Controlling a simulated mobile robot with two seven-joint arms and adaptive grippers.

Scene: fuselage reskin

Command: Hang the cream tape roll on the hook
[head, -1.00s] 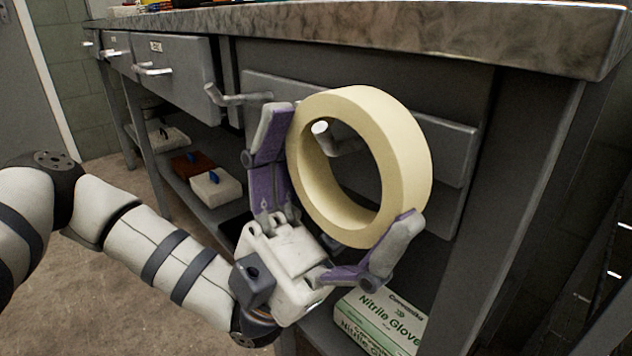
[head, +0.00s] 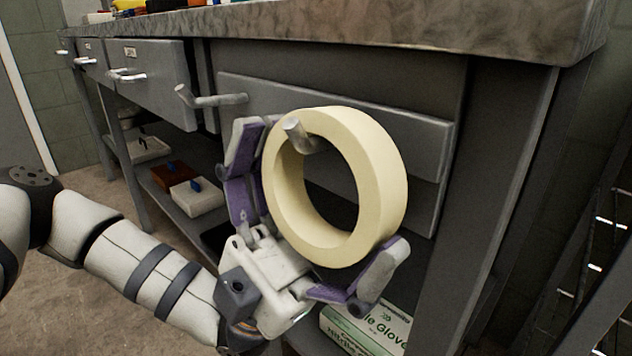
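The cream tape roll (head: 385,190) stands upright, facing me, in front of the grey bench panel. A metal hook (head: 297,135) pokes through its hole, and the upper inner rim appears to rest on it. My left gripper (head: 318,205) is around the roll from below left, one finger beside its left edge and the other beneath its lower right. The fingers are spread wider than the roll and look loose of it; slight contact cannot be ruled out. My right gripper is not in view.
A second hook (head: 215,98) sticks out to the left. The worktop (head: 400,25) overhangs above. A glove box (head: 365,330) is below the gripper. The lower shelf holds a white box (head: 197,198) and a brown box (head: 172,175). Drawers with handles (head: 127,76) are at left.

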